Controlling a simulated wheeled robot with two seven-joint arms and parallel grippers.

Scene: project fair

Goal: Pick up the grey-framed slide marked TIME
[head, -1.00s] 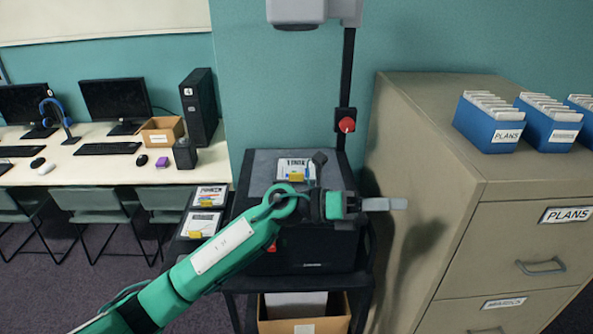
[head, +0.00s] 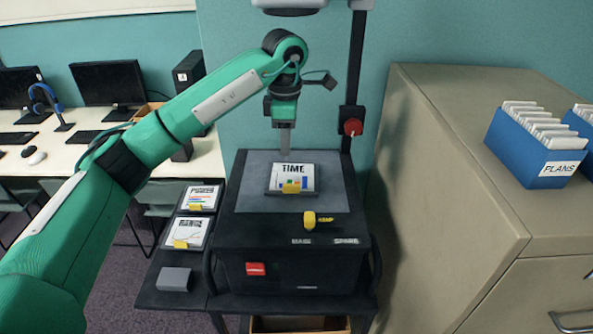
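The slide marked TIME (head: 281,178) lies flat on the glass stage of the overhead projector (head: 250,226). My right gripper is not in view.
Two more slides with yellow tabs (head: 201,196) (head: 187,233) and a grey block (head: 174,279) lie on the dark side shelf (head: 146,297). A yellow knob (head: 309,219) sits on the projector's front. The projector post (head: 354,82) stands behind; a filing cabinet (head: 450,150) stands right.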

